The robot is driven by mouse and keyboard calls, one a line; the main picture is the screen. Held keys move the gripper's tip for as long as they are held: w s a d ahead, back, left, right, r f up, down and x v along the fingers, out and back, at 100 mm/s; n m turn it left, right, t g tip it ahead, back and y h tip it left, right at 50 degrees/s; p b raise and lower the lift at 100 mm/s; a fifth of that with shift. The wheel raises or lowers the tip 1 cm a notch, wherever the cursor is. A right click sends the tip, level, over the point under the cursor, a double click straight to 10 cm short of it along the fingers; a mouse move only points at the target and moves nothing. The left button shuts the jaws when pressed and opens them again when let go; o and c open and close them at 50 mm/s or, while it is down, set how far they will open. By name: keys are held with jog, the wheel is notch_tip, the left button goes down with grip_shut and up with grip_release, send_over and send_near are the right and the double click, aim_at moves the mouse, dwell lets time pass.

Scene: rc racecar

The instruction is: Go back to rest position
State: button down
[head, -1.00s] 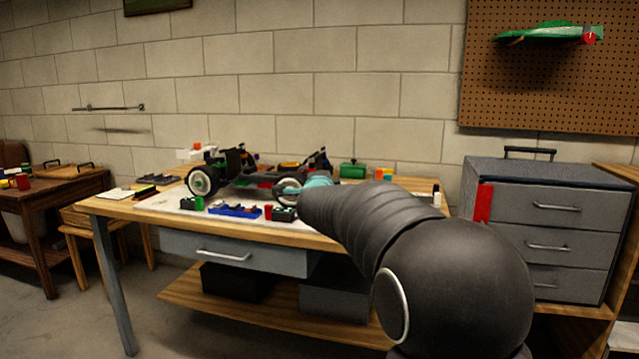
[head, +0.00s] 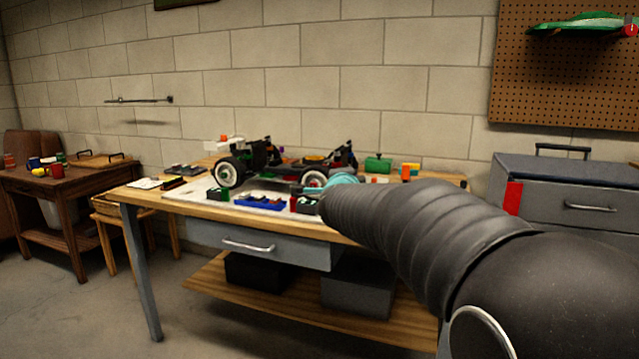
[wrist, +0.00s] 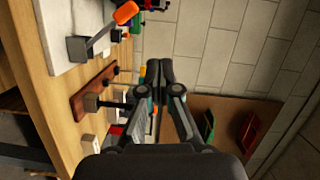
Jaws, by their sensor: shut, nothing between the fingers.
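My gripper (wrist: 158,75) shows in the wrist view with its fingertips together, and nothing is held between them. In that view it points along the wall with the workbench (wrist: 57,122) to its left. In the head view my dark arm reaches from the lower right toward the workbench (head: 152,196) and hides its right part; the gripper itself is hidden there. The racecar chassis (head: 262,158) with its wheels stands on a white mat on the bench, left of the arm's far end.
Small colored parts and a blue tray (head: 260,202) lie along the bench front. A grey drawer cabinet (head: 570,185) stands at the right. A pegboard (head: 560,80) with a green car body hangs above it. A brown side table (head: 60,185) stands at the left, with open floor in front.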

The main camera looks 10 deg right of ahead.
jog(key=s+a+f+n+g+y, duration=0.3)
jog(key=a+f+n+y, duration=0.2)
jog(key=a+f+n, duration=0.4)
jog(key=s+f+n+g+y, duration=0.2)
jog(key=s+f+n+g, duration=0.15)
jog(key=s+f, duration=0.4)
jog(key=s+d+f+n+g+h, duration=0.1)
jog(key=s+d+n, duration=0.1)
jog(key=s, duration=0.8)
jog(key=s+d+f+n+g+h, duration=0.1)
jog(key=s+d+f+n+g, duration=0.1)
jog(key=s, duration=0.9)
jog(key=s+d+f+n+g, duration=0.2)
jog(key=s, duration=0.9)
jog(key=shift+d+f+n+h, duration=0.15)
jog(key=shift+d+n+h, duration=0.2)
jog(key=shift+d+h, duration=0.05)
